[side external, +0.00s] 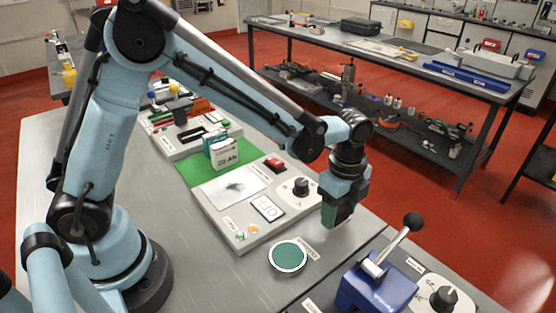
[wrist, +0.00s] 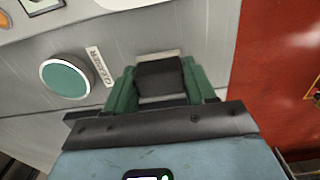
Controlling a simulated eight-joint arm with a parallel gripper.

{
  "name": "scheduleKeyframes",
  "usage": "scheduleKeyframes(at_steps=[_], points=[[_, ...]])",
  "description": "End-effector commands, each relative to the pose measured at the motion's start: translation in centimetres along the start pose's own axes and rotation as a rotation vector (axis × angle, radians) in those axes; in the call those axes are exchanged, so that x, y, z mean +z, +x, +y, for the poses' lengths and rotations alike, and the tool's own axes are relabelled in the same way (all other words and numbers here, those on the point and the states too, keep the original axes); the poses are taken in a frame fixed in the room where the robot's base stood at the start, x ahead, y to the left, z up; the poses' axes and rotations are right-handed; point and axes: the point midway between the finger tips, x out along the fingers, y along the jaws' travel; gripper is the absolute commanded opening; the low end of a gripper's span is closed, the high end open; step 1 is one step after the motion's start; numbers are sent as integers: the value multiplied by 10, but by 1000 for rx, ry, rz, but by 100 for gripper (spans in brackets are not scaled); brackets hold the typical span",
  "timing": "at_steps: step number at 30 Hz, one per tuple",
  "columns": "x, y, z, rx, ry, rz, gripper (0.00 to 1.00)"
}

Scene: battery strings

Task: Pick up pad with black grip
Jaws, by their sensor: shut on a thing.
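The pad with black grip (wrist: 160,76) sits between the two green fingers of my gripper (side external: 339,213). In the wrist view its black block fills the space between the fingers, and a pale edge shows just beyond it. My gripper is shut on the black grip and points down over the grey table top. In the side view the pad is mostly hidden by the fingers, and I cannot tell whether its underside touches the table.
A round green dish (side external: 289,256) with a pale rim, labelled cleaner, stands left of my gripper. A panel with a dial (side external: 300,187) and a red switch (side external: 274,164) lies behind it. A blue lever device (side external: 376,284) stands at the front right. The table's edge is close on the right.

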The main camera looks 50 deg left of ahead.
Motion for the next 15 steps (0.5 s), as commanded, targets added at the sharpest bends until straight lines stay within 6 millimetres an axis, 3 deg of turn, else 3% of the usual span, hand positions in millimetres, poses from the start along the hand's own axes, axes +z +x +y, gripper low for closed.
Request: scheduleKeyframes(at_steps=[4,15], points=[[-3,-26,3,0,3,0,25],[-56,-72,64,0,6,0,25]])
